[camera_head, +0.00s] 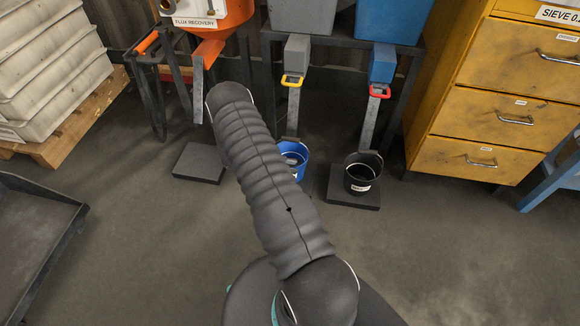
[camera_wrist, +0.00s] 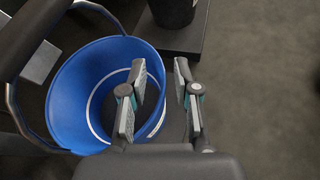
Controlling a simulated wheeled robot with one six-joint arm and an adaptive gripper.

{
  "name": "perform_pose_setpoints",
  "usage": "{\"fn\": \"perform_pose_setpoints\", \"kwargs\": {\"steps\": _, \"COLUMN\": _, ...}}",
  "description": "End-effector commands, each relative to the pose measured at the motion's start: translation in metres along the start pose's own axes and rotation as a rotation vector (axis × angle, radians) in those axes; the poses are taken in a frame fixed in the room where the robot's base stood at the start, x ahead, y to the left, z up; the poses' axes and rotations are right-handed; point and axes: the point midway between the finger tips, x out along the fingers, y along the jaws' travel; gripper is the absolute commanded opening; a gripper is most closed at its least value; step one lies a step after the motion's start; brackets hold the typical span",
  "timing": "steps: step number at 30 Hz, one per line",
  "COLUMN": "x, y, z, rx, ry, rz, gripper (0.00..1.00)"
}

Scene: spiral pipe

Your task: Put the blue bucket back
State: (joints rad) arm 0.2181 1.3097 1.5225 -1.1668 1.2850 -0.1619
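The blue bucket (camera_head: 298,148) stands upright under the middle chute in the head view, its left part hidden behind my arm. In the wrist view the blue bucket (camera_wrist: 68,95) fills the left side, with its open mouth and wire handle showing. My gripper (camera_wrist: 160,72) is open in the wrist view. Its left finger shows over the bucket's mouth and its right finger outside the right rim, with the rim between them. I cannot tell how deep the fingers reach. In the head view my gripper is hidden behind the arm.
A black bucket (camera_head: 362,178) stands on a dark pad (camera_head: 341,192) to the right. An empty dark pad (camera_head: 198,163) lies to the left under an orange machine (camera_head: 222,15). Yellow drawers (camera_head: 490,90) stand at the right. The floor in front is clear.

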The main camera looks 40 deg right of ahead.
Motion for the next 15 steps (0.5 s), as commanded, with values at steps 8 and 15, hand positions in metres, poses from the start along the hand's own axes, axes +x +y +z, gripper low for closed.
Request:
{"fn": "perform_pose_setpoints", "kwargs": {"steps": 8, "x": -0.001, "y": 0.0, "z": 0.002, "rx": 0.0, "ry": 0.0, "rz": 0.0, "gripper": 0.31}}
{"fn": "perform_pose_setpoints", "kwargs": {"steps": 15, "x": -0.03, "y": 0.001, "z": 0.0, "rx": 0.001, "ry": 0.001, "rz": 0.004, "gripper": 0.31}}
